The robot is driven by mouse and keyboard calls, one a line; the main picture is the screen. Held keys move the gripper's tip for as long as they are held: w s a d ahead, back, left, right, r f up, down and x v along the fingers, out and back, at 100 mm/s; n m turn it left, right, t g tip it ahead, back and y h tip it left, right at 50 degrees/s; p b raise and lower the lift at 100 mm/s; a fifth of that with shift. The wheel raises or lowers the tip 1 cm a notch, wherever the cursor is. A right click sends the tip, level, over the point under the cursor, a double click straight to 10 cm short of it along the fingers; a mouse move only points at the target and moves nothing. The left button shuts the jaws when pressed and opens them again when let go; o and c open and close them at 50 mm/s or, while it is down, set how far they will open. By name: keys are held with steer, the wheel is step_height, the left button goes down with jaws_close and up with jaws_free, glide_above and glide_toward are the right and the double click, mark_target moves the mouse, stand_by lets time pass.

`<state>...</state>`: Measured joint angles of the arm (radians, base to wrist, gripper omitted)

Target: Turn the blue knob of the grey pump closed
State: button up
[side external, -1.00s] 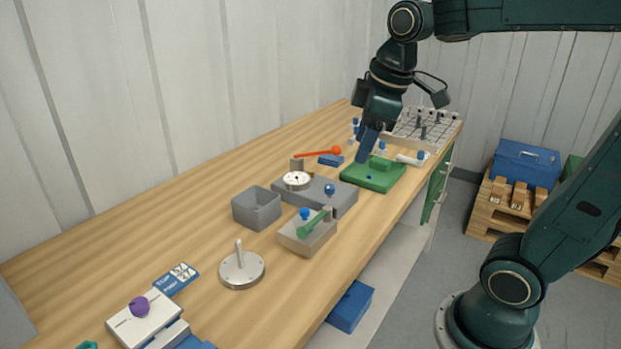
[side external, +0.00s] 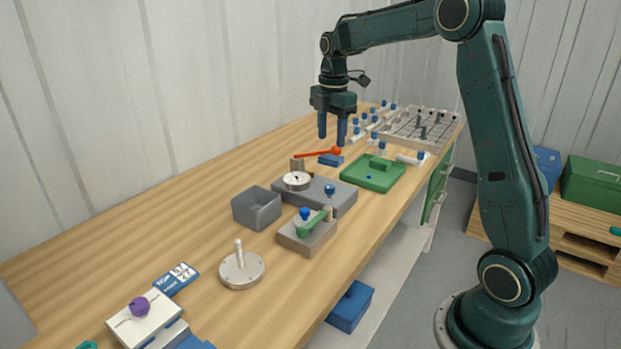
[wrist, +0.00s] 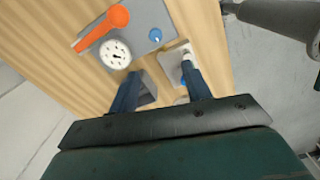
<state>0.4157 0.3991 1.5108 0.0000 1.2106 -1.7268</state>
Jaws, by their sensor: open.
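The grey pump (side external: 345,205) is a low grey block in mid-table, with a white dial gauge (side external: 296,180) on its left part and a round blue knob (side external: 330,190) on its right part. In the wrist view the pump (wrist: 148,15) is at the top, with its gauge (wrist: 115,54) and blue knob (wrist: 156,35) visible. My gripper (side external: 332,140) is open and empty, fingers pointing down, in the air beyond the pump. In the wrist view its blue fingers (wrist: 160,93) are apart, and the knob lies beyond them.
A light block (side external: 307,241) with a blue knob and green lever stands in front of the pump, with an open grey box (side external: 256,208) to its left. The table's left side is mostly clear.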

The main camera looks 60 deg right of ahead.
mark_target(330, 186)
steer(key=shift+w+d+f+n, duration=0.4)
steer(key=shift+d+f, duration=0.15)
steer(key=shift+d, duration=0.15)
steer(key=shift+f, duration=0.15)
step_height(330, 186, down, 14)
steer(key=shift+r, duration=0.25)
steer(key=c, duration=1)
